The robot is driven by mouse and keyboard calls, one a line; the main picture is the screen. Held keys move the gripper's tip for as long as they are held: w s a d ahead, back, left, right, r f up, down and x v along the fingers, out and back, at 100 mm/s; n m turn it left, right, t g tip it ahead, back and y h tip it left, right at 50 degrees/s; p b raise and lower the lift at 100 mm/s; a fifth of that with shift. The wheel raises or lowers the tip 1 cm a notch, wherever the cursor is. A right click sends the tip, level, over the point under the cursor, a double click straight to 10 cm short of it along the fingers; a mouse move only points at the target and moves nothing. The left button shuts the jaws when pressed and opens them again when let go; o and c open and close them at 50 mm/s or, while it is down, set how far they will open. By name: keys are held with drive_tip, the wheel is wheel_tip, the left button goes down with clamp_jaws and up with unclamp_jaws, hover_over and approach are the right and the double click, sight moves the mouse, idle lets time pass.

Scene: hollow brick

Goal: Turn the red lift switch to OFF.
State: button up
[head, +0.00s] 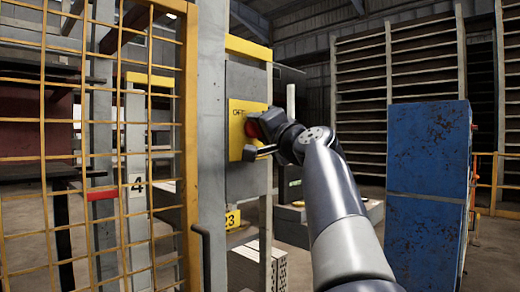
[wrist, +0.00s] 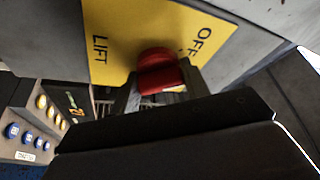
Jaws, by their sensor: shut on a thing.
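The red lift switch (wrist: 160,72) sits on a yellow plate (wrist: 120,35) lettered LIFT at the left and OFF at the right in the wrist view. In the head view the red switch (head: 253,129) shows at the right side of the yellow plate (head: 237,140), partly hidden by my gripper (head: 264,137). In the wrist view my gripper (wrist: 162,93) is shut on the switch, a finger on either side of it. The fingers and the dark gripper body hide its lower part. I cannot tell exactly which way the switch points.
A yellow mesh fence (head: 150,160) with an orange post stands left of the switch's grey box. A blue cabinet (head: 428,190) stands close to the right of my arm. A panel with blue and yellow buttons (wrist: 35,125) shows in the wrist view.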

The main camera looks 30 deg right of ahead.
drive_tip(key=shift+f+n+t+y+b, duration=0.25)
drive_tip(key=shift+n+y+b, duration=0.25)
drive_tip(key=shift+n+b, duration=0.75)
drive_tip(key=shift+r, duration=0.15)
drive_tip(key=o, duration=1)
drive_tip(key=b+v, duration=0.2)
drive_tip(key=v, duration=0.8)
drive_tip(key=shift+s, duration=0.4)
drive_tip(key=shift+w, duration=0.1)
drive_tip(key=p+x, duration=0.2)
drive_tip(key=x, duration=0.8)
drive_tip(key=shift+w+r, duration=0.15)
drive_tip(key=shift+w, duration=0.2)
drive_tip(key=shift+f, duration=0.2)
